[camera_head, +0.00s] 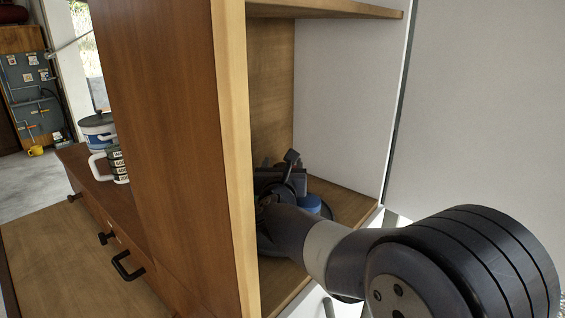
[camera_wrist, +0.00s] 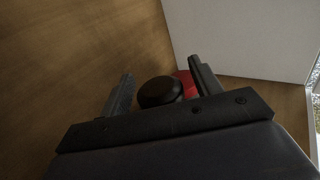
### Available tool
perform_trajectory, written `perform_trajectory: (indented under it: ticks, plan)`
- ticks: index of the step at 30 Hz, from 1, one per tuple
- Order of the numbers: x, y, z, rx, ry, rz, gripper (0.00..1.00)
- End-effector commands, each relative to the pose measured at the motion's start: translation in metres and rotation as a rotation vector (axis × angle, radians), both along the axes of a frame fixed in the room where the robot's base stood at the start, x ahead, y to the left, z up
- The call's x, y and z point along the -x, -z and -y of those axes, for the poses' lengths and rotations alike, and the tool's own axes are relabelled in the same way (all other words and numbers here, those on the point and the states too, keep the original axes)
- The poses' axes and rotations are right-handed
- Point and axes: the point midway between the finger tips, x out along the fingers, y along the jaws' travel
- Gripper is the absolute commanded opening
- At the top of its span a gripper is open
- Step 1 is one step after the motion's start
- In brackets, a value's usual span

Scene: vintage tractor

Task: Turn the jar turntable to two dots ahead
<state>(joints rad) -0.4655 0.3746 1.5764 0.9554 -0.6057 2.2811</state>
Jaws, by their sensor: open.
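My gripper (camera_head: 287,172) reaches into the wooden cabinet compartment, partly hidden behind my own arm in the head view. In the wrist view my gripper (camera_wrist: 161,70) is open, with one finger on each side of a black rounded knob (camera_wrist: 160,92). I cannot tell whether either finger touches the knob. A red jar or lid (camera_wrist: 188,83) shows just behind the knob, partly hidden by the right finger. A blue jar (camera_head: 308,203) stands beside my gripper in the head view. A dark round edge low in the compartment may be the turntable; its dots are not visible.
The cabinet's side panel (camera_head: 180,130) stands close left of my arm, with a shelf (camera_head: 325,9) above. A pale wall (camera_head: 345,110) closes the compartment's right side. Left of the panel, a pot (camera_head: 97,130) and a mug (camera_head: 117,163) stand on a drawer unit.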

Motion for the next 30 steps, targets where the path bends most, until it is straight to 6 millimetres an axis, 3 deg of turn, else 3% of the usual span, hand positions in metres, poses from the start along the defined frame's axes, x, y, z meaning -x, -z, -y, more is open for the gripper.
perform_trajectory:
  ticks: [8,30]
  plan:
    - [-0.0011,0.0003,-0.0001,0.000,-0.001,0.000,0.60]
    - [-0.0008,0.0002,-0.0002,0.000,-0.001,0.000,0.00]
